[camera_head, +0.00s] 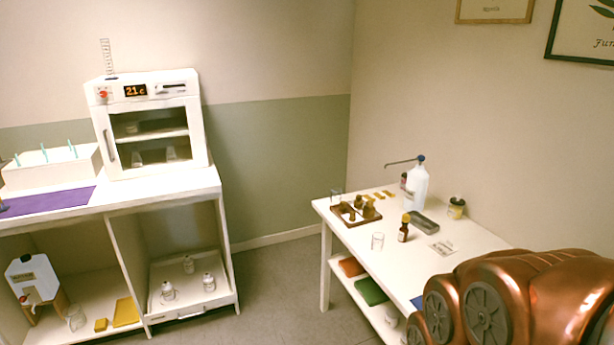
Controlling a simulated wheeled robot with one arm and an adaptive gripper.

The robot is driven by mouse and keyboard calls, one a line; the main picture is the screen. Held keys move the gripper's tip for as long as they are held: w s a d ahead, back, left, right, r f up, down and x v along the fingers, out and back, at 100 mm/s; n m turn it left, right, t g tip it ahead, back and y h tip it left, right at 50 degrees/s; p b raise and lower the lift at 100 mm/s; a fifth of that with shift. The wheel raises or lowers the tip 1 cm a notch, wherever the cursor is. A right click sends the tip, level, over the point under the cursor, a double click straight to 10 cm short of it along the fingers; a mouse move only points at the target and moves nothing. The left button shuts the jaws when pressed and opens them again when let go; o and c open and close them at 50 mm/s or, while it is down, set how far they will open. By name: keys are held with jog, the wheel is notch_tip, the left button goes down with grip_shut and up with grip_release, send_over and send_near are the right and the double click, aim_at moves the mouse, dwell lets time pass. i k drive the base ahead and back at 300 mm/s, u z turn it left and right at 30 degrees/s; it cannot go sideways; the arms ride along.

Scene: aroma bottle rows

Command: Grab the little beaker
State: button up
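A small clear glass beaker (377,241) stands upright near the left front edge of the white table (455,262) at right. Another small clear glass (336,195) stands at that table's far left corner. A larger clear glass vessel (75,318) sits on the low shelf at left. I cannot tell from this view which one is the little beaker. My copper-coloured arm fills the lower right and hides the near part of the table. My gripper is not in view.
A brown bottle (403,229), wooden rack (356,211), white wash bottle (417,187), grey tray (425,222) and jar (456,208) crowd the right table. A white oven (150,125) stands on the left bench. Open grey floor (275,285) lies between them.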

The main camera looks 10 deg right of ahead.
aim_at(377, 240)
jog(key=u, duration=0.1)
jog(key=i, duration=1.15)
jog(key=u, duration=0.05)
